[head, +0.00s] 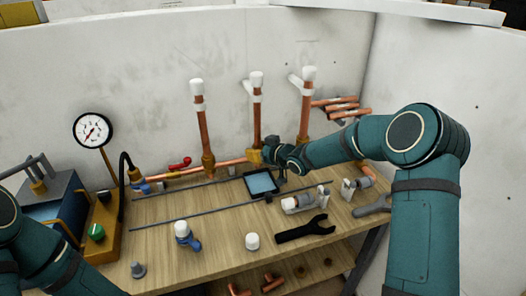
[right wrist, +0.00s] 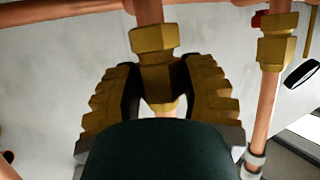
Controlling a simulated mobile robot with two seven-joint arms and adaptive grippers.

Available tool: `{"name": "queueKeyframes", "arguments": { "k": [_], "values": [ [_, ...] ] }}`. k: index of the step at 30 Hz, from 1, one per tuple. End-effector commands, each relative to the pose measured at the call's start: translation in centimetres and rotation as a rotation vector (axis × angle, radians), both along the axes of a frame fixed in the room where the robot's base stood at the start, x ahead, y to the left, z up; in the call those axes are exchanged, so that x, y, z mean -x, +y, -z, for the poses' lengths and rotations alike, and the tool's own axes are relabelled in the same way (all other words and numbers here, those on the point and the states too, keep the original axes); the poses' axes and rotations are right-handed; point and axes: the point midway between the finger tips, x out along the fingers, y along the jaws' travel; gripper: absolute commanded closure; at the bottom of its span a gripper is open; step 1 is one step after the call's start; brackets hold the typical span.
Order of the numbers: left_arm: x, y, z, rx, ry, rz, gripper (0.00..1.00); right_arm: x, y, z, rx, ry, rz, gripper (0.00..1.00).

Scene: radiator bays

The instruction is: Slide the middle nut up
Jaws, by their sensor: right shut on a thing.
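Three upright copper pipes with white caps rise from a horizontal copper pipe behind the bench. The middle pipe (head: 257,119) has brass at its foot, where the middle nut (head: 255,157) sits partly hidden by my right gripper (head: 270,151). In the right wrist view, the ridged fingers of my right gripper (right wrist: 162,95) are closed on the brass middle nut (right wrist: 155,78), one on each side. A brass fitting (right wrist: 154,41) shows just above the fingers there. My left arm enters at lower left; its gripper is out of frame.
The left pipe (head: 203,130) and right pipe (head: 306,105) stand on either side. A tablet (head: 261,184), white cap (head: 252,241), dark wrench (head: 305,230) and blue-handled valve (head: 185,235) lie on the bench. A pressure gauge (head: 93,131) stands at left.

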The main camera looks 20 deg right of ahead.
Motion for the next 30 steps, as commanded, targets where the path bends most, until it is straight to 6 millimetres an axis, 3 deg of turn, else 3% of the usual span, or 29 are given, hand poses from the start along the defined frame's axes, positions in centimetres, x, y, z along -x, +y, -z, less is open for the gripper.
{"name": "queueKeyframes", "arguments": {
  "k": [30],
  "values": [
    [0.8, -0.1, -4.9, 0.004, 0.021, 0.004, 0.3, -0.1, 0.0, -6.1, 0.0, -0.007, -0.001, 0.82]
  ]
}}
